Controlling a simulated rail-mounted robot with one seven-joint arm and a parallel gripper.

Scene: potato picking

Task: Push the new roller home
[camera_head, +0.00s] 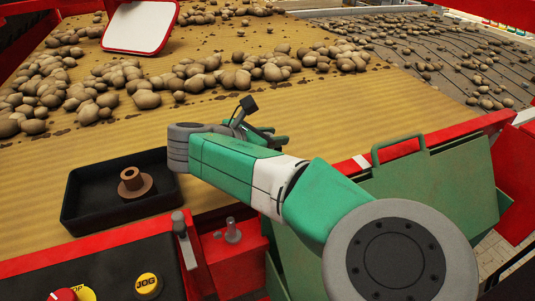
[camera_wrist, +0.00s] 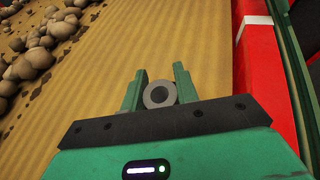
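A grey ring-shaped roller (camera_wrist: 159,95) with a dark hole sits between the two green fingers of my gripper (camera_wrist: 160,90) in the wrist view. The fingers appear to touch it on both sides, and its lower part is hidden by the gripper body. In the head view my gripper (camera_head: 281,141) is over the tan belt near the red side rail; its fingertips and the grey roller are mostly hidden by my arm. A rusty brown flanged roller (camera_head: 135,184) lies in a black tray (camera_head: 88,222) at the left. Where the grey roller seats cannot be seen.
Many potatoes (camera_head: 145,95) lie across the tan belt (camera_head: 390,105). A red rail (camera_head: 470,127) runs along its near side, with a green box (camera_head: 430,185) outside. A control panel with a yellow JOG button (camera_head: 148,284) and a metal peg (camera_head: 232,230) are in front.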

